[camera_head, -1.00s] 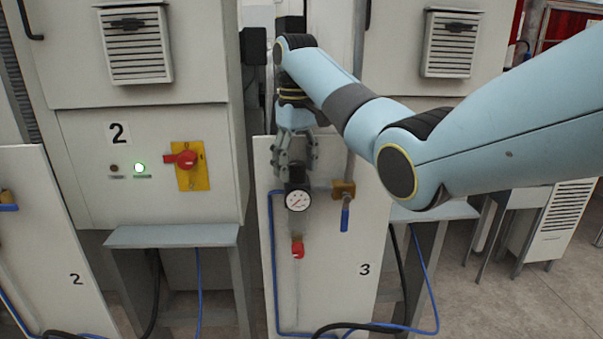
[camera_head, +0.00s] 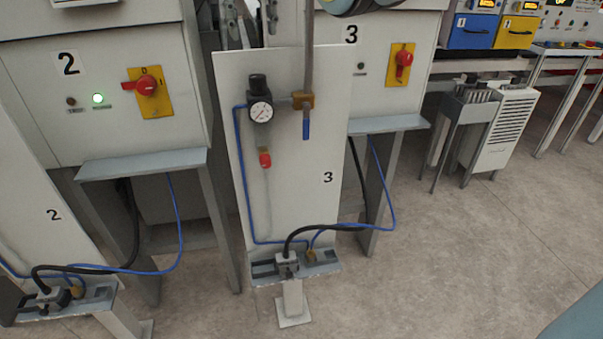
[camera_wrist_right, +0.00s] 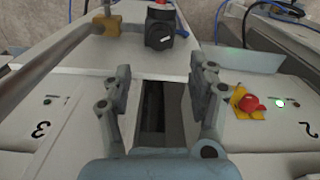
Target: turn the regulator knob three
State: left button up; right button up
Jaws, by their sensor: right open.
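The black regulator knob (camera_head: 257,83) of panel three (camera_head: 285,210) sits upright on top of a round white gauge (camera_head: 261,111). My right gripper (camera_head: 236,28) shows partly at the top edge of the head view, above and left of the knob, apart from it. In the right wrist view, the gripper's two fingers (camera_wrist_right: 161,80) are spread wide with nothing between them. The black knob (camera_wrist_right: 160,26) lies beyond the fingertips there, near the top. My left gripper is not in view.
A brass valve with a blue handle (camera_head: 306,129) and a vertical pipe stand right of the knob. A red-tipped part (camera_head: 265,160) hangs below the gauge. Cabinet two has a red switch (camera_head: 146,86) at left. Floor (camera_head: 450,250) at right is clear.

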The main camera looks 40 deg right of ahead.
send_over(259, 87)
jog(key=shift+n+h, duration=0.3)
jog(key=shift+n, duration=0.1)
notch_tip(259, 87, down, 8)
jog(key=shift+a+r, duration=0.15)
jog(key=shift+r, duration=0.1)
jog(key=shift+n+t+h, duration=0.3)
jog(key=shift+n+t, duration=0.1)
jog(key=shift+n, duration=0.3)
jog(key=s+a+f, duration=0.1)
jog(key=f, duration=0.2)
jog(key=s+f, duration=0.2)
jog(key=f, duration=0.1)
jog(key=s+a+f, duration=0.1)
jog(key=s+f, duration=0.1)
jog(key=f, duration=0.1)
jog(key=shift+s+a, duration=0.25)
jog(key=shift+a, duration=0.1)
jog(key=s+a+f+n, duration=0.1)
jog(key=s+a+f, duration=0.2)
jog(key=s+f, duration=0.2)
jog(key=s+a+f+n+t, duration=0.1)
jog(key=s+a+f, duration=0.2)
jog(key=s, duration=0.9)
notch_tip(259, 87, down, 3)
jog(key=shift+s+a+f+t+b, duration=0.2)
jog(key=shift+t+b, duration=0.1)
jog(key=shift+b, duration=0.1)
